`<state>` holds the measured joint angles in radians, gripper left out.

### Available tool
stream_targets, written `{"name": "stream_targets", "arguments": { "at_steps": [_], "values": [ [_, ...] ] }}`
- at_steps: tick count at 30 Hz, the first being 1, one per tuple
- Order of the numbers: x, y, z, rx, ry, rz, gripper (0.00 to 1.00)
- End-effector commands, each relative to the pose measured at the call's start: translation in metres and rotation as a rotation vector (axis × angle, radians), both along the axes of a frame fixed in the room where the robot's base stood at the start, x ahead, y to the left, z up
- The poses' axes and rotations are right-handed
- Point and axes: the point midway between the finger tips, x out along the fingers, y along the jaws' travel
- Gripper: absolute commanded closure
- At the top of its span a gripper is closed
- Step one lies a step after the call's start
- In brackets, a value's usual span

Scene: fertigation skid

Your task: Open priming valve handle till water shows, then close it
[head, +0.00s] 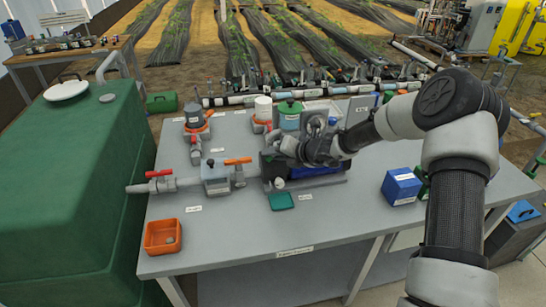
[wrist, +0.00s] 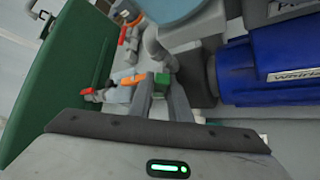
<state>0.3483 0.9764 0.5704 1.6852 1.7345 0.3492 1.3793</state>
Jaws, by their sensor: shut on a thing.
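My gripper (head: 283,147) is over the left end of the pump with the blue motor (head: 318,170) on the grey bench. In the wrist view, the two grey fingers of my gripper (wrist: 160,92) are shut on a small green handle (wrist: 161,79), which I take to be the priming valve handle. In the head view my gripper and arm hide this handle. The blue motor (wrist: 265,70) fills the right of the wrist view. I see no water at the valve in either view.
A red-handled valve (head: 160,174) and an orange-handled valve (head: 238,162) are on the pipe to the left. A green tray (head: 282,201), an orange bin (head: 163,236) and a blue box (head: 401,186) stand on the bench (head: 250,230). A large green tank (head: 70,180) is at left.

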Motion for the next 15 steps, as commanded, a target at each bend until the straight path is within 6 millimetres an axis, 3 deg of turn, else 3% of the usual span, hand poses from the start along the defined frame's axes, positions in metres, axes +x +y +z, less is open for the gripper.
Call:
{"name": "stream_targets", "arguments": {
  "at_steps": [15],
  "values": [
    [-0.0001,0.0023,-0.0037,-0.458,-0.138,0.003,1.00]
  ]
}}
